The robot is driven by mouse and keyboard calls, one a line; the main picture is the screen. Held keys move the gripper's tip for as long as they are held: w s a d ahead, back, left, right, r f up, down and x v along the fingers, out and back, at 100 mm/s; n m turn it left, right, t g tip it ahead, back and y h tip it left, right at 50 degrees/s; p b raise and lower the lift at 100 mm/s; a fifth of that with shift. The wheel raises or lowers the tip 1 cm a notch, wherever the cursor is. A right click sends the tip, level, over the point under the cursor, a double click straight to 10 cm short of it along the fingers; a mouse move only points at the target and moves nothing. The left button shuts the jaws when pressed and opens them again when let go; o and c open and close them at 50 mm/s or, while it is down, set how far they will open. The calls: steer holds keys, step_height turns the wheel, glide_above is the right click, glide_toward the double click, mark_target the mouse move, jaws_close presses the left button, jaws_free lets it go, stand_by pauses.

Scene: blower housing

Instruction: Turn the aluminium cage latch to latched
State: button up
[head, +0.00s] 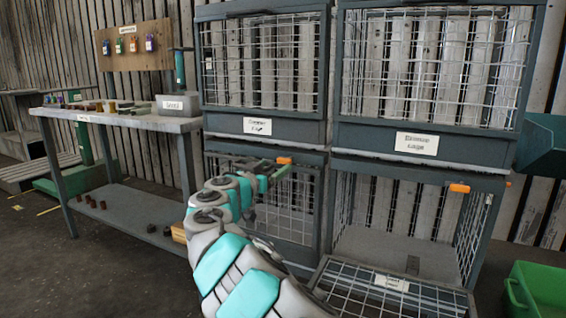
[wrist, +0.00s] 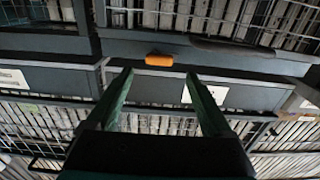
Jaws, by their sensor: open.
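An orange latch handle (head: 284,160) is at the top of the lower left wire cage (head: 290,215), whose front looks closed. In the wrist view an orange handle (wrist: 158,60) lies crosswise just beyond the gap between my fingertips. My gripper (wrist: 158,76) is open and empty, with its two green fingers apart and not visibly touching the handle. In the head view my gripper (head: 272,172) is close to the lower left cage's latch, and my arm hides part of that cage. I cannot read which cage is labelled aluminium.
The lower right cage (head: 400,240) has its front door (head: 390,297) swung down, and another orange latch (head: 459,188) at its top. Two closed cages stand above. A workbench (head: 150,122) is at left, and a green bin (head: 540,290) at lower right.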

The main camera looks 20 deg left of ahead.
mark_target(283, 161)
steer(key=w, duration=0.4)
steer(key=shift+w+d+p, duration=0.15)
steer(key=shift+w+p, duration=0.05)
steer(key=shift+p, duration=0.2)
steer(key=shift+w+d, duration=0.1)
steer(key=shift+w, duration=0.5)
steer(key=shift+c, duration=0.3)
jaws_close()
